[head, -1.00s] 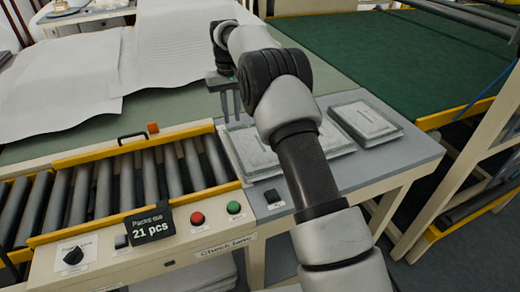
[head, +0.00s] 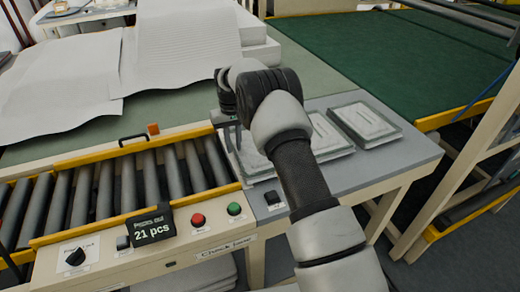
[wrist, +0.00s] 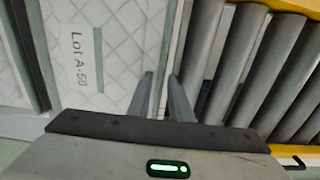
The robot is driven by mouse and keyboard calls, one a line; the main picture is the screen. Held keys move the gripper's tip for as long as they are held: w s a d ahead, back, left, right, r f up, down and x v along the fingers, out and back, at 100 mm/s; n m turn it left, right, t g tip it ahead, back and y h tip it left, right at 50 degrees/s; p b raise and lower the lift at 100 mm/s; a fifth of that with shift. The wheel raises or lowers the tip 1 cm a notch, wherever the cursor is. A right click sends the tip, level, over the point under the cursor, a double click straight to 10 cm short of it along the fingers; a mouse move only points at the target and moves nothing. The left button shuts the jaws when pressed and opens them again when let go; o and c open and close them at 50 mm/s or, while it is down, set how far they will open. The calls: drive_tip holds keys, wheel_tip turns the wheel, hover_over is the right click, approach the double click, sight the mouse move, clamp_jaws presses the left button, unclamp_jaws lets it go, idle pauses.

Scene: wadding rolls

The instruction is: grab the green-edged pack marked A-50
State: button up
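The pack marked Lot A-50 (wrist: 120,45) is a clear-wrapped, white quilted pack with a green-grey edge and a green strip beside its label. In the head view it is the leftmost pack (head: 252,161) on the grey table, partly hidden by my arm. My gripper (head: 233,138) is low at its left side, next to the rollers. In the wrist view my gripper (wrist: 162,88) is open, with a narrow gap between its fingers. The left finger overlaps the pack and the right one is by the rollers, with the pack's edge between them. I cannot tell whether they touch it.
Two more packs, a middle one (head: 328,135) and a right one (head: 365,123), lie on the grey table (head: 400,158). The roller conveyor (head: 110,185) with yellow rails adjoins at left. A counter sign (head: 151,227) reads 21 pcs. White wadding sheets (head: 180,50) lie behind.

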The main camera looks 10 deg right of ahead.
clamp_jaws()
drive_tip(key=shift+r, duration=0.1)
